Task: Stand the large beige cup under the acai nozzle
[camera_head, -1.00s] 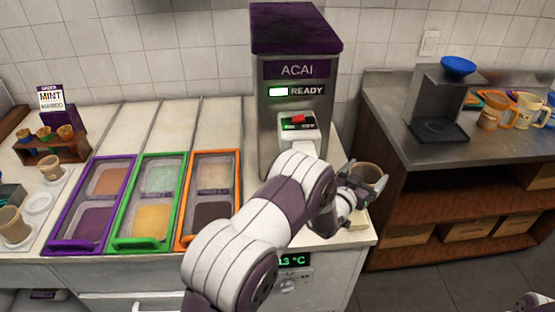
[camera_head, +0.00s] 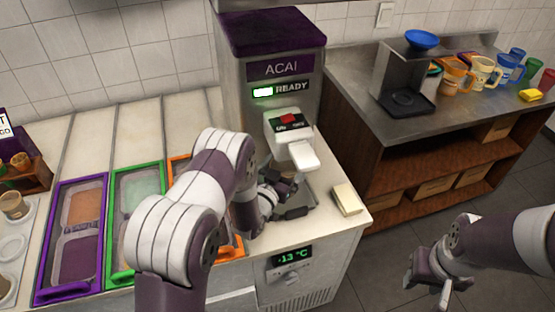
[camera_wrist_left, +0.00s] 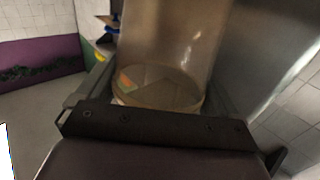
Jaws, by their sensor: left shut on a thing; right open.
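The acai machine (camera_head: 270,75) stands at the counter's right end with a READY light, a red button and a pale spout (camera_head: 303,158) projecting forward. My left gripper (camera_head: 284,194) is low in front of the machine, just below and left of the spout. It is shut on the large beige cup (camera_wrist_left: 170,45), which shows translucent between the fingers in the left wrist view. In the head view I cannot make out the cup; the gripper and spout seem to hide it. My right gripper (camera_head: 432,282) is open and empty, over the floor at lower right.
A cream block (camera_head: 347,198) lies on the counter right of the spout. Topping bins in purple (camera_head: 70,225), green and orange frames are at left. A steel side counter (camera_head: 385,70) holds a dispenser (camera_head: 403,80), several mugs and a yellow sponge (camera_head: 530,95).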

